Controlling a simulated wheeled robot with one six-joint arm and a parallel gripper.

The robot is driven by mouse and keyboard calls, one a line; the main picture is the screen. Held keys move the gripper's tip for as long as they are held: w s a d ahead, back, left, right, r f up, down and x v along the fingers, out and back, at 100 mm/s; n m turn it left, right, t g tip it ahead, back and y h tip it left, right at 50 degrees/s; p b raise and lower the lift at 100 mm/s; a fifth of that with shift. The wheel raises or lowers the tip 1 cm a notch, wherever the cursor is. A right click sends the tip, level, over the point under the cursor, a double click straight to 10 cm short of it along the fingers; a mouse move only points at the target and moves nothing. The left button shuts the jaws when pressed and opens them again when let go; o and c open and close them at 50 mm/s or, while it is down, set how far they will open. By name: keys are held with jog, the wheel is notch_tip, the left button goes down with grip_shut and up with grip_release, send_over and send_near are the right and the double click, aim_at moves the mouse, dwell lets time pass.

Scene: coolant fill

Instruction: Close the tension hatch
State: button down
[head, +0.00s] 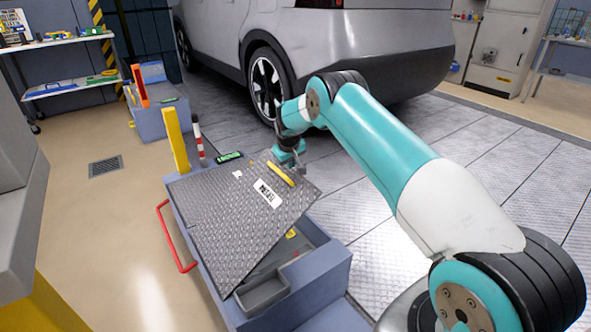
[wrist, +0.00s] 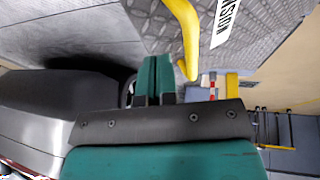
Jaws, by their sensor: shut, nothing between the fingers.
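The tension hatch (head: 225,215) is a grey chequered plate with a white label and a yellow handle (head: 281,174). It sits askew over a blue-grey box (head: 318,275), whose near right part is uncovered; I cannot tell its exact tilt. My gripper (head: 292,160) is at the hatch's far right edge, close to the handle. In the wrist view, my gripper's teal fingers (wrist: 157,68) are together with nothing between them. The handle (wrist: 188,38) and part of the label (wrist: 226,20) lie just right of them; I cannot tell whether they touch.
A grey car (head: 320,45) stands behind my gripper. A yellow post (head: 176,140) and a red-and-white post (head: 198,140) rise behind the hatch. A red rail (head: 172,240) runs along the box's left side. An open grey tray (head: 263,290) shows in the box.

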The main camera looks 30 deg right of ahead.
aim_at(295, 173)
jog(key=shift+d+f, duration=0.6)
jog(key=shift+f, duration=0.15)
jog(key=shift+d+f, duration=0.55)
jog(key=shift+f, duration=0.2)
